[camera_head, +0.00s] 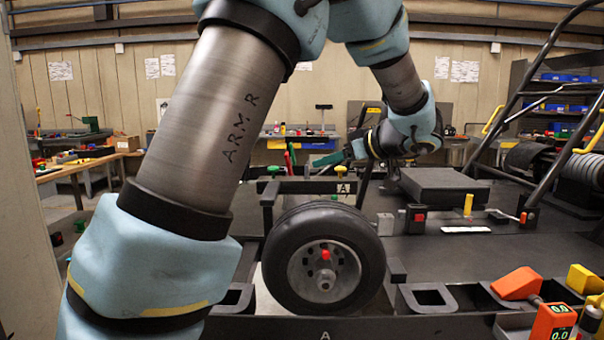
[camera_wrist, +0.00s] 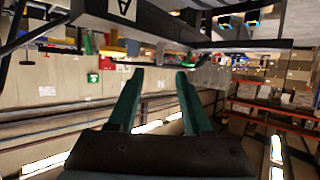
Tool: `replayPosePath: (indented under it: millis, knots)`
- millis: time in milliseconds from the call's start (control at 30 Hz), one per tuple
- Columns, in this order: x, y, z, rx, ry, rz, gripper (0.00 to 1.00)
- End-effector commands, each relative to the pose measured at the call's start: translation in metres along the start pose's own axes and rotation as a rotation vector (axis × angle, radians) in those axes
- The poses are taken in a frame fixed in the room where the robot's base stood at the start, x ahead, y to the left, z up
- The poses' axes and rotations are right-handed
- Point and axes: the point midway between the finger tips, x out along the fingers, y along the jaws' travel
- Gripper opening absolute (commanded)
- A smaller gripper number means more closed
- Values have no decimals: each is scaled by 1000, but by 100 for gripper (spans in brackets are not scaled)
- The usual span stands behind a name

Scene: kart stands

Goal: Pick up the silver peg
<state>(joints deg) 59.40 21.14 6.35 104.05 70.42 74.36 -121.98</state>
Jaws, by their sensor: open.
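I cannot make out the silver peg for certain in either view. A small silvery part shows at the wheel's hub (camera_head: 325,277) below a red knob, but I cannot tell if it is a peg. My gripper (camera_wrist: 158,78) is open, with two dark green fingers apart and nothing between them. In the head view my gripper (camera_head: 326,160) shows small behind the wheel, above the dark stand and pointing left. The wrist view looks upside down, with the dark stand edge and its "A" label (camera_wrist: 123,8) beyond the fingertips.
A black kart wheel (camera_head: 275,268) stands upright at the front. A yellow peg (camera_head: 468,204) stands on the dark deck, near a dark block (camera_head: 440,187) and a red-buttoned box (camera_head: 415,218). Orange tools (camera_head: 517,284) lie front right. Sloping black rails rise at right.

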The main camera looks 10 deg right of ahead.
Motion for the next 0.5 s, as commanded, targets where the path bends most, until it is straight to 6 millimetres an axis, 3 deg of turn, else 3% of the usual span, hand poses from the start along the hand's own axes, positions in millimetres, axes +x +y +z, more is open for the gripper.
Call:
replayPosePath:
  millis: [100,500]
  knots:
    - [18,0,-3,0,1,-4,50]
    - [55,-1,-6,3,0,-4,50]
